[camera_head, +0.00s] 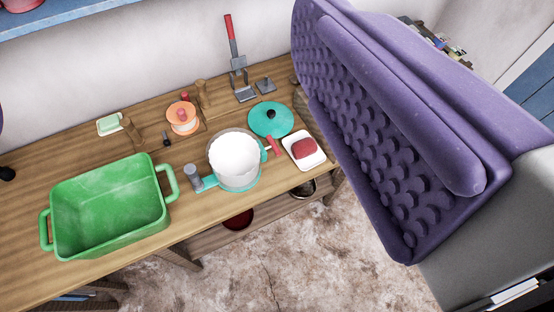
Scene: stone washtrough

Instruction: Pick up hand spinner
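A round spinner-like bowl (236,158) with clear walls, a white inside, a teal base and a red handle stands on the wooden bench. I take it for the hand spinner. A teal arm with a grey knob (193,176) sticks out at its left. A teal lid (271,119) with a dark knob lies just behind it, to the right. My gripper (385,135) shows as one large purple finger with a bumpy pad at the right, nearer the camera than the bench. A purple sliver at the left edge looks like the other finger. The wide gap between them holds nothing, and the bowl stands free.
A green tub (110,205) stands at the bench's left front. A white dish with a red block (303,148) sits right of the bowl. Behind are an orange round item (183,117), wooden pegs, a pale green soap-like block (109,124) and a red-handled tool (236,60).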

